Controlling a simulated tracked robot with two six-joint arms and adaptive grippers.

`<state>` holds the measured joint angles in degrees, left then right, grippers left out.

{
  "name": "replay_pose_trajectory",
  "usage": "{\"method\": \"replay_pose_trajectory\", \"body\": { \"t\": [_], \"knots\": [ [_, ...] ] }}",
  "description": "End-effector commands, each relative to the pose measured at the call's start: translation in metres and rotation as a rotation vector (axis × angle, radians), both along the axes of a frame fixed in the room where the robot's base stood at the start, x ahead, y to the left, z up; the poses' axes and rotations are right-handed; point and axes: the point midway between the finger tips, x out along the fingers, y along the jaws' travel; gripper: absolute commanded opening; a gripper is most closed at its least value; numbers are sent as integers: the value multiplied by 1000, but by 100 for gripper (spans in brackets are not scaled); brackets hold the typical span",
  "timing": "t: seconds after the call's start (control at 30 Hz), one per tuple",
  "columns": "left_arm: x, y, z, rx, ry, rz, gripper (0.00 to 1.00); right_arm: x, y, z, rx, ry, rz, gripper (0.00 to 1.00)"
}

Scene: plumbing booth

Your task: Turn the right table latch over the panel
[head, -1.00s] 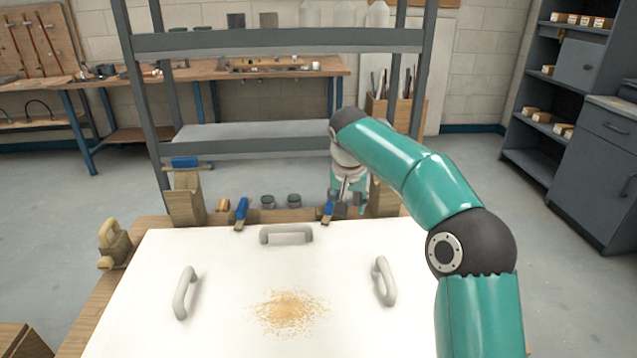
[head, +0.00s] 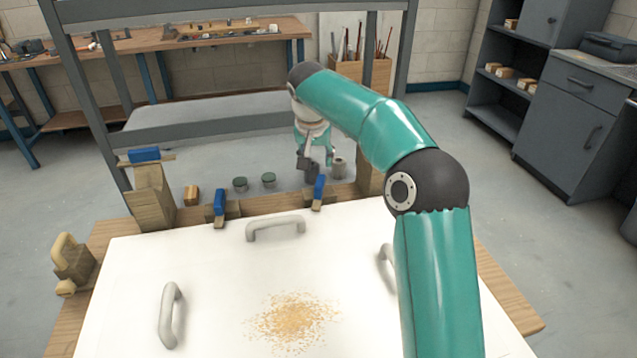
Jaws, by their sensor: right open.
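The right table latch (head: 319,188) has a blue grip and a brown foot. It stands at the far edge of the white panel (head: 215,265), and its foot points toward the panel. I cannot tell how far the foot overlaps the panel. My right gripper (head: 314,166) is open and empty, just behind and above the latch in the picture, with a small gap between them. The left table latch (head: 219,204), also blue, stands further left along the same edge. My left gripper is not in view.
The panel carries grey handles, one at the far side (head: 275,227) and one at left (head: 170,315), and a patch of sawdust (head: 293,318). Wooden blocks (head: 152,205) and two small jars (head: 268,180) stand beyond it. A grey shelf frame (head: 210,130) rises behind.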

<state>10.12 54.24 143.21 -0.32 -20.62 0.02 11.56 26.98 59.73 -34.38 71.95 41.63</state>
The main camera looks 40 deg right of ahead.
Motion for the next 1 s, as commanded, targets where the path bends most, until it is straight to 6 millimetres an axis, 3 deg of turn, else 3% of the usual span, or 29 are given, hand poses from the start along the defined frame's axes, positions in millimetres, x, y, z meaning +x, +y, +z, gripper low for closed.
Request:
{"method": "replay_pose_trajectory", "body": {
  "t": [0.2, 0.5, 0.7, 1.0],
  "knots": [
    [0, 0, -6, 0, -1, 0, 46, 11, -15, -48, 1, 3, -1, 46],
    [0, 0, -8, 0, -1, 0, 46, 25, -30, -96, 1, 2, 1, 46],
    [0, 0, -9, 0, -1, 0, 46, 28, -34, -108, 0, 0, 1, 46],
    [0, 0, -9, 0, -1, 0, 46, 29, -34, -110, 1, -1, 3, 46]
  ]
}}
